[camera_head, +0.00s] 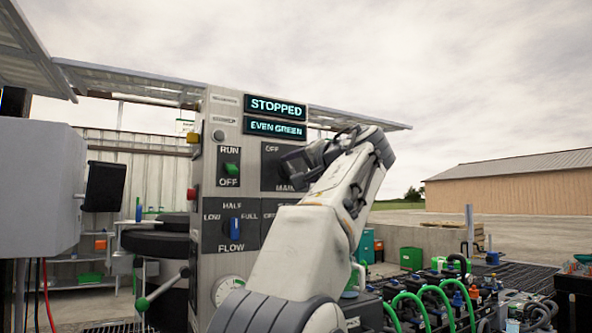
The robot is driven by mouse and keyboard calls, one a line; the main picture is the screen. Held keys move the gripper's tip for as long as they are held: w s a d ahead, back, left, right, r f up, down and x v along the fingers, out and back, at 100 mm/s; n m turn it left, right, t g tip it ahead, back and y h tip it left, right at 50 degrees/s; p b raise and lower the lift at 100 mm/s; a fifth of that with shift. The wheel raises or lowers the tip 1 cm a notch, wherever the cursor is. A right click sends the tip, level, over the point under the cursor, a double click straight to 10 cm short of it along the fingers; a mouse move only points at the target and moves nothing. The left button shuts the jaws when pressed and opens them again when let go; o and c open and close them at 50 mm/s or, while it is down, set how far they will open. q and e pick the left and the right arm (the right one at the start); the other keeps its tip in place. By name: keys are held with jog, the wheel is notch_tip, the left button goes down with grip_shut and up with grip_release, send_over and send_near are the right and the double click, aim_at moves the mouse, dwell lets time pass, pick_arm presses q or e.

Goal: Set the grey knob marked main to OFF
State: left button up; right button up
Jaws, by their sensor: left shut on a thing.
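The control panel (210,160) stands upright in the middle of the view. The plate of the main knob (269,174) is at its upper right, with OFF readable at the top and MAIN partly readable at the bottom. My left gripper (290,160) reaches up to this plate from the right and is shut on the grey knob. The gripper hides the knob, so I cannot tell which way it points. My right gripper is not in view.
Displays on the panel read STOPPED (276,108) and EVEN GREEN (275,128). Left of the main plate is a green run switch (232,168). Below is a blue flow knob (234,229). Green hoses (430,292) lie at the lower right. My arm covers the panel's lower right.

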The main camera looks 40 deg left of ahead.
pick_arm(q)
jog(key=shift+f, duration=0.1)
jog(key=o, duration=1.4)
jog(key=shift+c, duration=0.2)
jog(key=shift+d, duration=0.1)
jog(key=b+v, duration=0.2)
jog(key=v, duration=0.8)
jog(key=shift+d, duration=0.1)
